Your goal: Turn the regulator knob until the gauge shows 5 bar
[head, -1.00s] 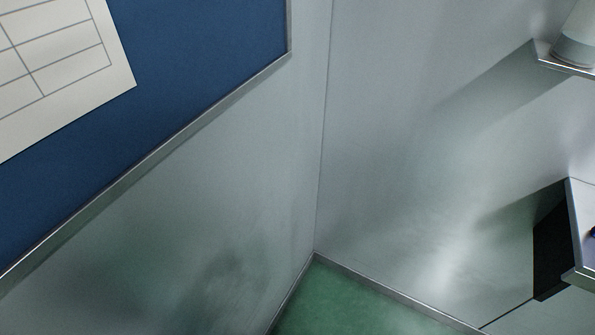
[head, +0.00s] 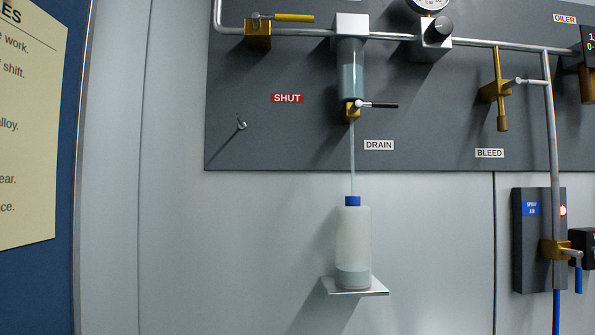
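The regulator (head: 433,42) sits on the pipe near the top of the grey panel in the head view. Neither of my grippers is in view.
A filter bowl (head: 351,68) with a drain valve hangs left of the regulator, above a bottle (head: 353,240) on a small shelf (head: 356,287). A yellow-handled valve (head: 258,34), a brass bleed valve (head: 497,90) and a spray-air box (head: 530,240) also stick out.

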